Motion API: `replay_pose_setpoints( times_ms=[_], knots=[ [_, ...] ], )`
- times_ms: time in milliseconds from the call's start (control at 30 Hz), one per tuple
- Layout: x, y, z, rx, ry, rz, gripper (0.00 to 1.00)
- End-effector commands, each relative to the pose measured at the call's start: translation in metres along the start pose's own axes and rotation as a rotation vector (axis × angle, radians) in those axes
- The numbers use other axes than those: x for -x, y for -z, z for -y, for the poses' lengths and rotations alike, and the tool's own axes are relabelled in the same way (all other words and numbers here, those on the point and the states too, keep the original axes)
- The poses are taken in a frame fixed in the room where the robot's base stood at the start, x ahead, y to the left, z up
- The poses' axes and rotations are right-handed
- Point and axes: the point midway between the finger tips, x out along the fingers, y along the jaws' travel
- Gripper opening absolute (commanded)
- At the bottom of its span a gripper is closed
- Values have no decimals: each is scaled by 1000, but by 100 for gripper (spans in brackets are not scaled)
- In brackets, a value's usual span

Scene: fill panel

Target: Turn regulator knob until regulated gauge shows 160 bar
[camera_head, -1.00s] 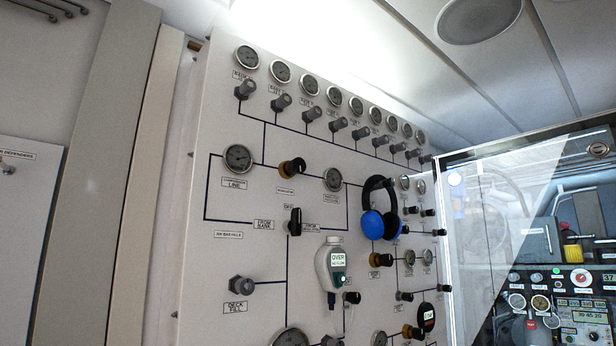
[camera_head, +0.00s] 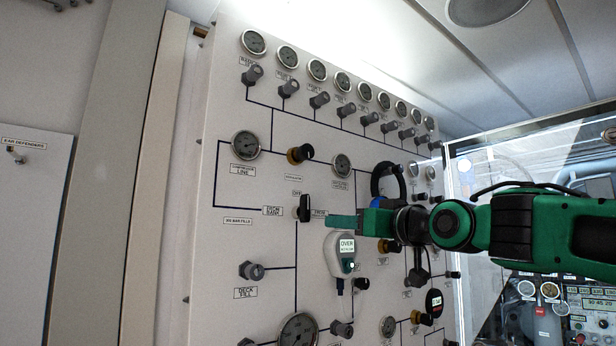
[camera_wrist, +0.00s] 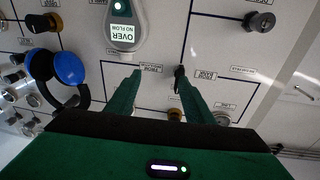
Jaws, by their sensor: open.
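The regulator knob (camera_head: 300,154), black with a brass collar, sits on the white panel between two gauges. In the wrist view its brass part (camera_wrist: 175,113) shows near the right finger. The regulated gauge (camera_head: 341,165) is right of the knob; its needle is too small to read. In the wrist view I cannot make this gauge out. My green gripper (camera_head: 345,222) comes in from the right, below the knob and gauge, near the black selector handle (camera_head: 305,208). The wrist view shows my gripper (camera_wrist: 160,73) with its fingers apart and nothing held; the handle is by the right fingertip.
A white gas analyser (camera_head: 341,262) reading OVER hangs just below my gripper. Blue-black ear defenders (camera_wrist: 60,72) hang right of the regulated gauge, partly hidden by my arm. The panel's left side is fairly clear.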

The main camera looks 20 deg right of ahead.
Motion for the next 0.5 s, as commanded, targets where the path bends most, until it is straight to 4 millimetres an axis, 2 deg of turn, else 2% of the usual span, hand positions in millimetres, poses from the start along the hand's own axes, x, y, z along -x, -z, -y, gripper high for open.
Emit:
replay_pose_setpoints(
  times_ms=[33,100,200,300,367,500],
  knots=[
    [0,34,14,9,36,-85,48],
    [4,71,28,17,74,-180,48],
    [10,104,41,21,110,-270,48],
    [12,120,47,23,125,-311,48],
    [10,124,48,23,127,-318,48],
    [-6,128,49,23,127,-317,48]
  ],
)
